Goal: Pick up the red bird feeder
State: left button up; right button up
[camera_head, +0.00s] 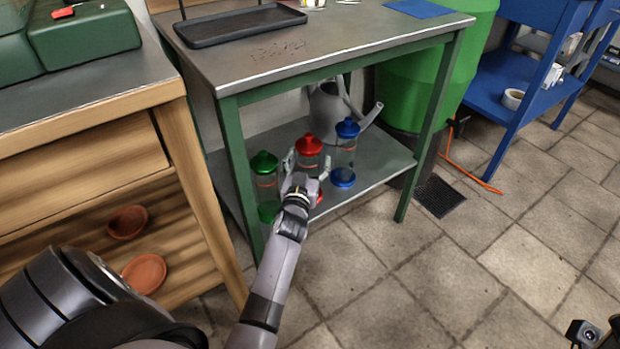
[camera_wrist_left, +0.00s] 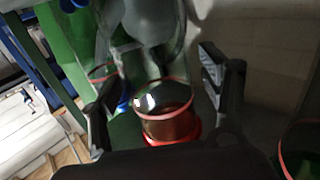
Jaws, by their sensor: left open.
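The red bird feeder (camera_head: 308,146) stands upright on the lower shelf of the green-legged table, between a green feeder (camera_head: 264,168) and a blue feeder (camera_head: 346,150). Its red lid shows clearly, while my gripper hides most of its clear body. My left gripper (camera_head: 308,168) is open in front of it, with a finger towards each side. In the left wrist view, the feeder's clear body and red base (camera_wrist_left: 168,122) lie between the two spread fingers. I cannot tell whether they touch it.
A grey watering can (camera_head: 328,106) stands behind the feeders. The tabletop (camera_head: 340,40) overhangs the shelf (camera_head: 385,158), and a green leg (camera_head: 240,175) stands left of the feeders. A wooden cabinet (camera_head: 80,150) is at the left. The tiled floor (camera_head: 430,270) at right is mostly clear.

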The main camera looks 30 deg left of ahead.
pick_arm(q)
jog(key=shift+s+d+r, duration=0.15)
jog(key=shift+s+r, duration=0.05)
jog(key=shift+c, duration=0.6)
jog(key=shift+f, duration=0.1)
grip_shut()
